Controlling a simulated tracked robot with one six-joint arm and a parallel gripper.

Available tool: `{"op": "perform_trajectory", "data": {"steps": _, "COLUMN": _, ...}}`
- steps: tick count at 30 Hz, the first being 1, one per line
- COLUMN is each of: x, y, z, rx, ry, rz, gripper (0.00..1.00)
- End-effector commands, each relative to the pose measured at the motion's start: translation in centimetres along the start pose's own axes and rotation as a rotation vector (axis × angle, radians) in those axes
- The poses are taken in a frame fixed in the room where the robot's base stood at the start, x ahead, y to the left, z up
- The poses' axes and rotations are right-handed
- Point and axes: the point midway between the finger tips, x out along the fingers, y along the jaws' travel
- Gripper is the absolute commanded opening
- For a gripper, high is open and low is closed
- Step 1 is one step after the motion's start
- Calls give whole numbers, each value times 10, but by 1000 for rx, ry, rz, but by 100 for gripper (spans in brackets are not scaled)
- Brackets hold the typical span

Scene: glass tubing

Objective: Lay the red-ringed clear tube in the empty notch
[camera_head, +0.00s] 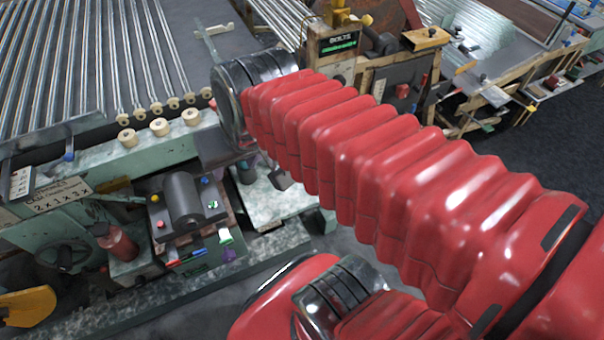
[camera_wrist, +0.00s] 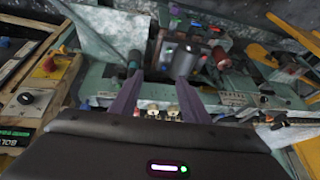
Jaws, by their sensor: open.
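Several long clear tubes (camera_head: 75,70) lie side by side on the grey bed at the upper left of the head view. I cannot make out a red ring on any of them, nor pick out the empty notch. In the wrist view my gripper (camera_wrist: 158,78) is open, its two purple-grey fingers wide apart. Nothing shows held between them; a dark, blurred machine part lies beyond the tips. In the head view my red-sleeved arm and dark wrist hide most of the gripper.
Pale rollers (camera_head: 160,127) line the bed's front edge. A dark cylinder unit (camera_head: 182,198) with coloured buttons stands below them. A machine with a green-lit display (camera_head: 340,43) stands behind my arm. Dark open floor (camera_head: 560,150) lies at the right.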

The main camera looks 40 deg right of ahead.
Motion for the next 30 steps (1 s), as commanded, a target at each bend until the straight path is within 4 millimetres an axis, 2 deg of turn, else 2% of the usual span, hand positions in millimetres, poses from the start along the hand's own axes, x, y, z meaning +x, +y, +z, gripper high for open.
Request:
{"op": "perform_trajectory", "data": {"steps": 8, "x": 40, "y": 38, "z": -26, "rx": 483, "ry": -88, "rz": 11, "gripper": 42}}
{"op": "perform_trajectory", "data": {"steps": 14, "x": 71, "y": 73, "z": -40, "rx": 849, "ry": -137, "rz": 23, "gripper": 42}}
{"op": "perform_trajectory", "data": {"steps": 23, "x": 119, "y": 142, "z": -49, "rx": 1411, "ry": -193, "rz": 48, "gripper": 42}}
{"op": "perform_trajectory", "data": {"steps": 30, "x": 158, "y": 205, "z": -42, "rx": 1871, "ry": -226, "rz": 72, "gripper": 42}}
